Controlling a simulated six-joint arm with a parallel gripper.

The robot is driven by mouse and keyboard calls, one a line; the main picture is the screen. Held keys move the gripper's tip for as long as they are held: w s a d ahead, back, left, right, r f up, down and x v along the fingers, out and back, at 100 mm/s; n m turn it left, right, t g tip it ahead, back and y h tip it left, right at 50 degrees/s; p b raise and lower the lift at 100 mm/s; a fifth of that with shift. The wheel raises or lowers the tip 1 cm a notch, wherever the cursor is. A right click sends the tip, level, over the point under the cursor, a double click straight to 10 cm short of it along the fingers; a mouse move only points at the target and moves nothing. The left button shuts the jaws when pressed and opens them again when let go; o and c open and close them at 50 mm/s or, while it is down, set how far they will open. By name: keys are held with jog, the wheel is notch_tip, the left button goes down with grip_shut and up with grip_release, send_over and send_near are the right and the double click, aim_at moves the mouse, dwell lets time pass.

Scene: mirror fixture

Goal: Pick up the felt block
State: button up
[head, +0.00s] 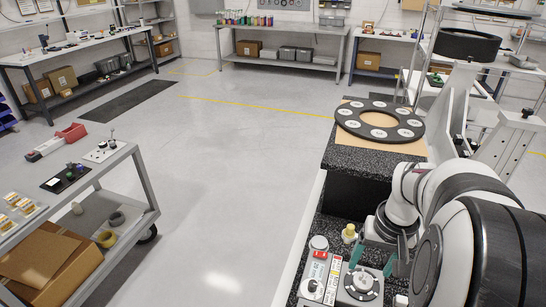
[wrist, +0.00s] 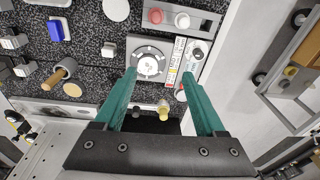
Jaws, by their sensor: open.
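No thing in view can be told for certain as the felt block. A small blue block (wrist: 55,31) lies on the speckled black bench top (wrist: 90,38) at the upper left of the wrist view, well left of my gripper. I cannot tell whether it is felt. My gripper (wrist: 158,74) is open, with its two teal fingers apart and nothing held between them. In the head view my gripper (head: 373,262) hangs over the bench by a round dial plate (head: 359,285). The dial plate (wrist: 150,60) also shows near the fingertips in the wrist view.
A yellow knob (wrist: 163,112) stands between the fingers in the wrist view. A control box (wrist: 182,18) with red and white buttons is beyond the tips. A wooden-handled tool (wrist: 62,73) and several grey pieces lie left. A large dark ring (head: 380,121) rests at the bench's back.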

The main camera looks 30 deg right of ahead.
send_over(400, 303)
notch_tip(400, 303, down, 3)
jog(key=shift+m+h, duration=0.4)
jog(key=f, duration=1)
jog(key=d+f, duration=0.1)
jog(key=f, duration=0.5)
jog(key=shift+w+d, duration=0.1)
jog(key=shift+w, duration=0.1)
grip_shut()
